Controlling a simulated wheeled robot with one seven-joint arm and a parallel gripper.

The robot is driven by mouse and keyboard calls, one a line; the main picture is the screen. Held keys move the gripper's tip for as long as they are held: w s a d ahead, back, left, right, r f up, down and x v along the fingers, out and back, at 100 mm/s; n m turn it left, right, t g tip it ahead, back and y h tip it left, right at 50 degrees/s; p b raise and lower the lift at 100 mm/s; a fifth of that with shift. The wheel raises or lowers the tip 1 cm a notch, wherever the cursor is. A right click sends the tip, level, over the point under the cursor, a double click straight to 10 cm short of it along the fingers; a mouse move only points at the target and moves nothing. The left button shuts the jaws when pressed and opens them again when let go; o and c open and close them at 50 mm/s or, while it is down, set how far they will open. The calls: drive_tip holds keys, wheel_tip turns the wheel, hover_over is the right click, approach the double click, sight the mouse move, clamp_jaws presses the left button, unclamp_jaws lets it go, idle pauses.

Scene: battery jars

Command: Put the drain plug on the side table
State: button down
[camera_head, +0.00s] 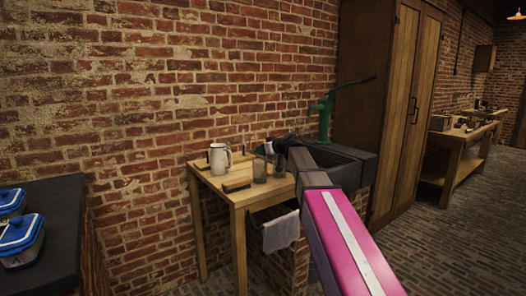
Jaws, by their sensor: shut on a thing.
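The wooden side table (238,197) stands against the brick wall, left of the sink (345,165). My gripper (268,150) is over the right part of the table, near the sink's left end, with my pink arm reaching in from the lower right. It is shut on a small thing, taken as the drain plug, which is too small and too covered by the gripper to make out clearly. I cannot tell whether it touches the tabletop.
On the table are a pale jug (220,159), a brush (237,187) and a glass jar (260,171). A green hand pump (324,118) rises behind the sink. A cloth (281,232) hangs at the front. Blue-lidded boxes (22,238) sit on the dark counter (62,225) at left.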

drive_tip(key=shift+f, duration=0.15)
drive_tip(key=c, duration=0.8)
unclamp_jaws()
drive_tip(key=v, duration=1.2)
